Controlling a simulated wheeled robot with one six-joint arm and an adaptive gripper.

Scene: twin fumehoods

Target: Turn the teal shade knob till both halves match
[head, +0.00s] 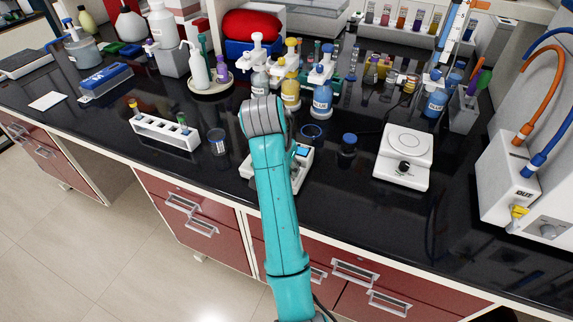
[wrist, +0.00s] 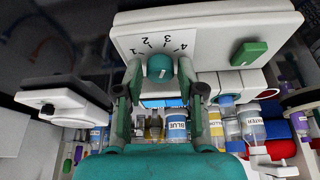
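The teal shade knob (wrist: 160,67) sits on a white device panel (wrist: 215,32) marked with numbers 1 to 4. A pale pointer line on the knob points nearly straight down in the wrist view. My gripper (wrist: 160,78) has one finger on each side of the knob, spread apart. Small gaps seem to show between fingers and knob; contact is hard to tell. A blue display strip (wrist: 163,103) shows beyond the knob, partly covered, so its two halves cannot be compared. In the head view my arm hides much of the device (head: 302,172) and the gripper.
A green switch (wrist: 249,53) is on the same panel. Near the device stand a dark jar with a blue cap (head: 348,145), a glass beaker (head: 218,142), a tube rack (head: 165,131) and a white hotplate (head: 403,157). Bottles crowd behind. The bench front is mostly clear.

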